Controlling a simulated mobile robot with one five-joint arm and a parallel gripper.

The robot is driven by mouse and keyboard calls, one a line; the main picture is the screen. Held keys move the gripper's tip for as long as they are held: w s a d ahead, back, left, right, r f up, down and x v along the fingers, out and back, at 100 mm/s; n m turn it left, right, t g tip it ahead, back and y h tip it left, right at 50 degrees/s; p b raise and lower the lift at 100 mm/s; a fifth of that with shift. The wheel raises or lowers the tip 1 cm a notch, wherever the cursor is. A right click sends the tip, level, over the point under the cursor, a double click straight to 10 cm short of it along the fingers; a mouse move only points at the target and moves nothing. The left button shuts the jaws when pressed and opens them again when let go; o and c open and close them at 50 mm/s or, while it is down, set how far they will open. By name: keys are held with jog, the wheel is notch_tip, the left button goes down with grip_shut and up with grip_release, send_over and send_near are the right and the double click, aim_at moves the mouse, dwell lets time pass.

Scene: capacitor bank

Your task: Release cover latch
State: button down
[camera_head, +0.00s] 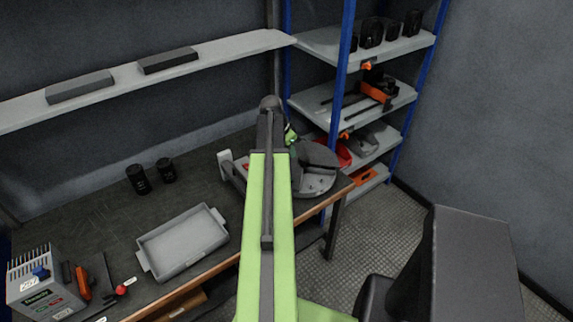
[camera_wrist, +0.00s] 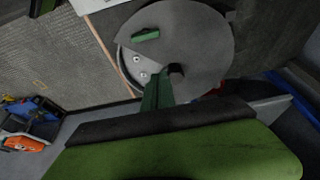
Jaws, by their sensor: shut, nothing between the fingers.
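The capacitor bank's round grey housing (camera_head: 318,184) sits at the right end of the bench, partly behind my arm. In the wrist view its flat grey cover (camera_wrist: 200,45) fills the top middle. The cover leaves a pale strip with two round terminals open at its left edge. A green tab (camera_wrist: 146,35) lies on the cover. A small dark knob (camera_wrist: 176,70) stands near the cover's lower edge; I cannot tell which part is the latch. My gripper (camera_wrist: 159,88) is shut and empty, close below the knob. Whether it touches anything is unclear.
A grey tray (camera_head: 183,243) and two black cylinders (camera_head: 152,176) stand on the bench. A power supply (camera_head: 43,285) and hand tools are at its near left. A blue-framed shelf (camera_head: 345,75) stands behind right. The floor right of the bench is partly clear.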

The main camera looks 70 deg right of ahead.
aim_at(298, 171)
jog(key=b+x, duration=1)
jog(key=x, duration=0.1)
jog(key=shift+w+a+f, duration=0.15)
jog(key=shift+w, duration=0.05)
jog(key=a, duration=0.1)
jog(key=w+a+r+p, duration=0.1)
jog(key=a, duration=0.1)
jog(key=shift+w+r, duration=0.2)
jog(key=shift+w, duration=0.15)
jog(key=shift+w+a, duration=0.25)
jog(key=shift+a, duration=0.05)
jog(key=shift+w, duration=0.1)
